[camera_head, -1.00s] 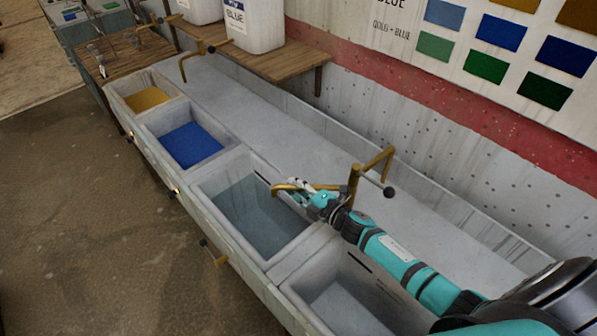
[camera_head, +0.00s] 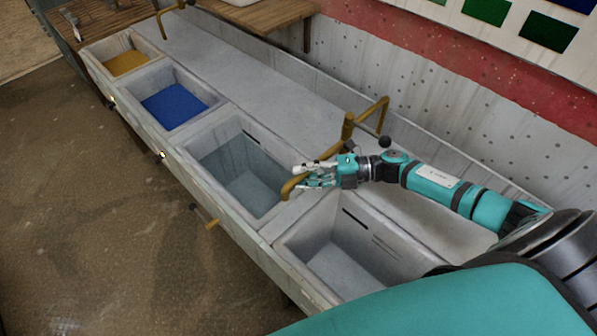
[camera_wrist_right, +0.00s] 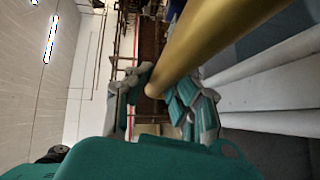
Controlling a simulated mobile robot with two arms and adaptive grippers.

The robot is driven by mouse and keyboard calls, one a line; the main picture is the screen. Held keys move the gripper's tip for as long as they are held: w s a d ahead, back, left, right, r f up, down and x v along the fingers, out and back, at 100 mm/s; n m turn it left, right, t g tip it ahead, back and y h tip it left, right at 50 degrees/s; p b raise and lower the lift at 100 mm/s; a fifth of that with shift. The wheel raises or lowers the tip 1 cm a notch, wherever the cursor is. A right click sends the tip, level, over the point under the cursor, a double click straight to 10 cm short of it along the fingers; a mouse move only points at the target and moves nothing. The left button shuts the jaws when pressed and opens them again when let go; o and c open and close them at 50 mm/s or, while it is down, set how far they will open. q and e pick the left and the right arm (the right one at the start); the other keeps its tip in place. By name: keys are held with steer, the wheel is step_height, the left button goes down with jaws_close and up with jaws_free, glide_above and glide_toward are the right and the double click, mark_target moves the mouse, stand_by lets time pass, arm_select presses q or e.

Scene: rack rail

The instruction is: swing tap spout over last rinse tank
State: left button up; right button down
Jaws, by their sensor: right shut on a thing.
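The brass tap spout (camera_head: 322,165) reaches from its post (camera_head: 347,130) towards the front of the trough. Its bent end (camera_head: 287,192) hangs at the divider between the third tank (camera_head: 245,180), which holds clear greyish water, and the last tank (camera_head: 340,265) at the near right. My right gripper (camera_head: 306,176) is shut on the spout near its outer end. In the right wrist view the brass tube (camera_wrist_right: 215,45) runs between the fingers (camera_wrist_right: 165,105). The last tank looks grey inside; its front right is hidden by my arm. My left gripper is not in view.
A yellow tank (camera_head: 126,62) and a blue tank (camera_head: 174,105) stand in the row further left. A second brass tap (camera_head: 163,20) stands at the far end. A small brass valve (camera_head: 211,223) sticks out of the trough front.

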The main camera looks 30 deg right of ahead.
steer(key=shift+s+d+r+n+g, duration=0.1)
steer(key=shift+s+n+g, duration=0.2)
steer(key=c, duration=1.2)
jaws_free()
steer(key=v, duration=1.2)
